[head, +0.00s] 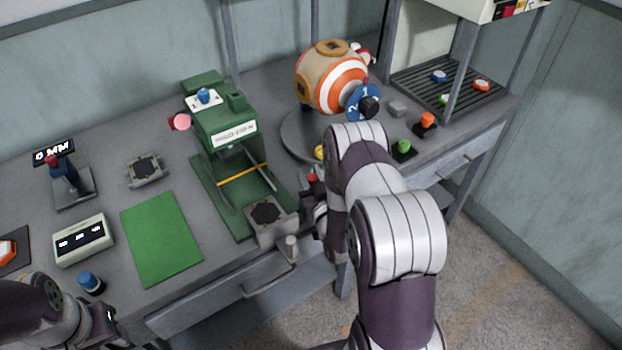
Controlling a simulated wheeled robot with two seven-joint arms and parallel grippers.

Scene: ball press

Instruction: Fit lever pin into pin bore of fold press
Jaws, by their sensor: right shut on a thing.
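The green fold press (226,128) stands on the bench left of centre, with a white label on its body and an orange band across its base. I cannot make out its pin bore. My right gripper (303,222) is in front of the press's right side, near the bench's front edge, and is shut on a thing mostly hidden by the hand. A small grey cylinder with a pale top, likely the lever pin (291,246), shows by its fingertips, apart from the press body. My left arm is at the lower left; its fingertips are not clear.
A grey block with a dark pad (267,218) sits at the press's front. A green mat (161,238) and white display box (83,240) lie left. An orange-striped ball (336,78) stands behind my right arm. A drawer handle (268,284) juts out below.

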